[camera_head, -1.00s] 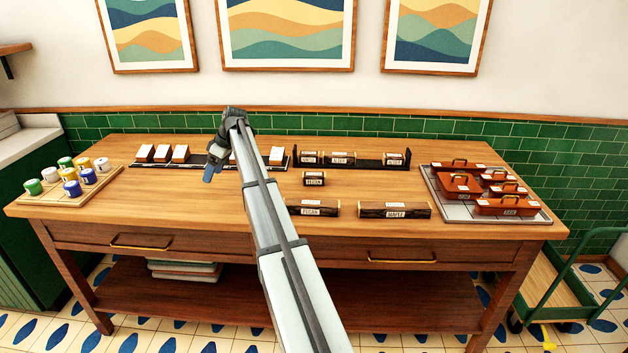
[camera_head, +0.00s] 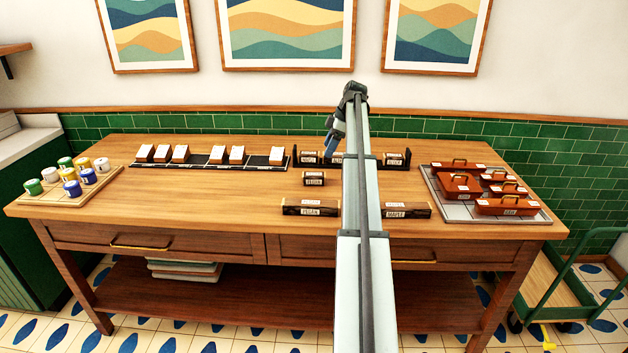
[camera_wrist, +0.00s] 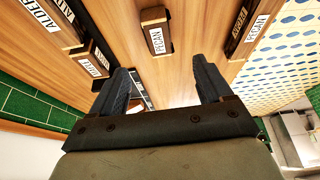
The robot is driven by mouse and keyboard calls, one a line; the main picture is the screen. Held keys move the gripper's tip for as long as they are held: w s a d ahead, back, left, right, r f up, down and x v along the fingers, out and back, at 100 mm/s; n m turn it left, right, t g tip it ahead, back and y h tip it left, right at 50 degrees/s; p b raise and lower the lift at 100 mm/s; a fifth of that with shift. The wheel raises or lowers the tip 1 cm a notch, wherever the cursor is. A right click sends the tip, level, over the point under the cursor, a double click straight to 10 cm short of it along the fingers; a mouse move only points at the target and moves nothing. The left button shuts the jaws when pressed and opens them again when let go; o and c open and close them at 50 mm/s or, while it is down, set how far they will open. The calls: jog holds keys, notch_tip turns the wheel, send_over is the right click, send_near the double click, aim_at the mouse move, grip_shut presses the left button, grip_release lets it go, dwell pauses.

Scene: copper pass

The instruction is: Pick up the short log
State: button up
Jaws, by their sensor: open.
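A short log (camera_head: 314,178) with dark bark and a label reading PECAN lies alone on the table, in front of the rack. In the wrist view the short log (camera_wrist: 157,33) lies beyond my fingertips, near the middle of the picture. My gripper (camera_head: 331,153) is above the table near the rack, up and to the right of this log in the head view. In the wrist view my gripper (camera_wrist: 164,78) is open, with nothing between its fingers. My arm hides part of the rack and table.
A dark rack (camera_head: 408,158) with shorter logs stands behind. A long PECAN log (camera_head: 310,208) and a long MAPLE log (camera_head: 407,211) lie at the front. A black strip with white-topped blocks (camera_head: 218,155), a tray of jars (camera_head: 45,199) and a tray of red-brown boxes (camera_head: 440,190) flank them.

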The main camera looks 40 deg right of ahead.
aim_at(315, 174)
jog(key=x, duration=0.8)
jog(key=shift+w+a+f, duration=0.1)
jog(key=shift+f, duration=0.1)
jog(key=shift+w+x, duration=0.1)
jog(key=shift+x, duration=0.9)
jog(key=shift+w+x, duration=0.15)
jog(key=shift+x, duration=0.8)
jog(key=shift+w+a+f, duration=0.2)
jog(key=shift+f, duration=0.3)
jog(key=shift+f, duration=0.25)
jog(key=c, duration=1.1)
